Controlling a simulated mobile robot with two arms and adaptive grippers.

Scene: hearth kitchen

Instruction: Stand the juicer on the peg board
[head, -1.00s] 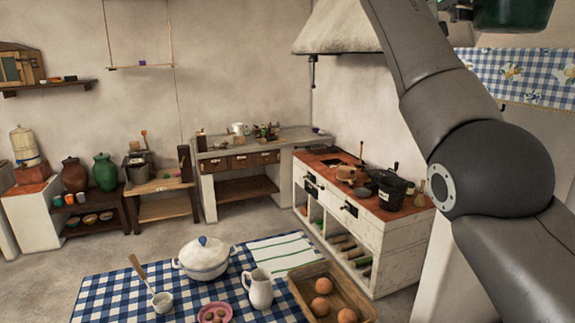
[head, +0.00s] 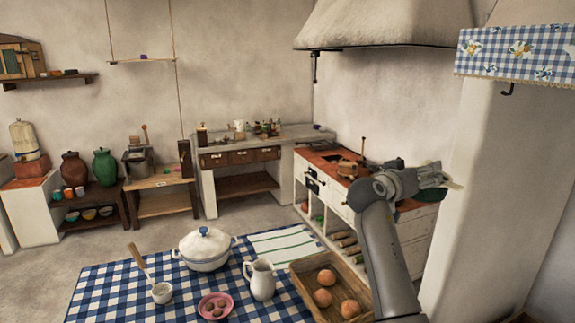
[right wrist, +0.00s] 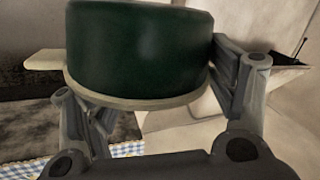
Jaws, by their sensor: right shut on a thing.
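My right gripper (head: 428,178) is shut on a dark green, round, drum-like thing (right wrist: 140,48) with a cream rim and a cream tab, which I take for the juicer. In the right wrist view it fills the space between the two fingers. In the head view it is small and mostly hidden by the gripper, in front of the stove counter. I cannot make out a peg board for certain in either view. My left gripper is not in view.
A table with a blue checked cloth (head: 110,290) holds a white tureen (head: 205,249), a white jug (head: 261,279) and a wooden tray (head: 299,284) of round orange things. The stove counter (head: 335,206) and a pale wall pillar (head: 480,190) stand close to my right arm.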

